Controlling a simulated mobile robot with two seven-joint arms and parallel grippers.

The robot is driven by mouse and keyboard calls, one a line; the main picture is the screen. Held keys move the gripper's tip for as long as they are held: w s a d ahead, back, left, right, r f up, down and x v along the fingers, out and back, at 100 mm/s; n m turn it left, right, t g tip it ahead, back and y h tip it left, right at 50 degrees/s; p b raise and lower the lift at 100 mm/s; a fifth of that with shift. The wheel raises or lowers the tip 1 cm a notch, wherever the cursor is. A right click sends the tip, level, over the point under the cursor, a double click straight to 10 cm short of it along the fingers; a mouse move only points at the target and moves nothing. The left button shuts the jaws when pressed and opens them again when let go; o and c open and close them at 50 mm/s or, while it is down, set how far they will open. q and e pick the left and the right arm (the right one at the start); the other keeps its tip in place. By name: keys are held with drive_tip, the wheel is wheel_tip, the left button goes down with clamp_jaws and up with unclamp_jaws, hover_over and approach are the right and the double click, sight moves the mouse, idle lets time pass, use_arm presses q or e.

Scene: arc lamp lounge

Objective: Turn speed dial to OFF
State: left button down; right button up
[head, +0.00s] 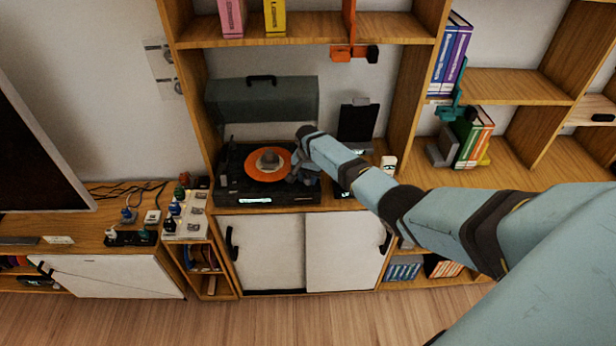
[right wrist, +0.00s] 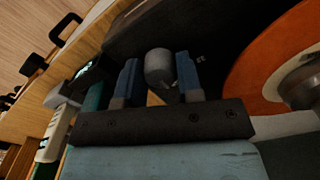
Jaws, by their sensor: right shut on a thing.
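The record player (head: 228,185) is a dark box on the wooden cabinet, with an orange record (head: 268,176) on its platter. In the right wrist view the orange record (right wrist: 262,75) lies at the right. The speed dial (right wrist: 159,66) is a grey round knob on the player's dark top. My right gripper (right wrist: 158,75) is shut on the dial, with one blue finger on each side. In the head view my right gripper (head: 303,172) is over the player's right part and hides the dial. The dial's setting cannot be read. My left gripper is out of view.
The player's raised grey lid (head: 262,100) stands behind the record. A dark upright stand (head: 357,124) and a small white object (head: 388,163) are to the right. A white panel with small coloured items (head: 188,222) sits left of the player. Shelf uprights bound both sides.

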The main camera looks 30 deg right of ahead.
sight(308, 177)
drive_tip(key=o, duration=0.9)
drive_tip(key=shift+r, duration=0.1)
wheel_tip(308, 177, up, 14)
drive_tip(key=shift+f, duration=0.1)
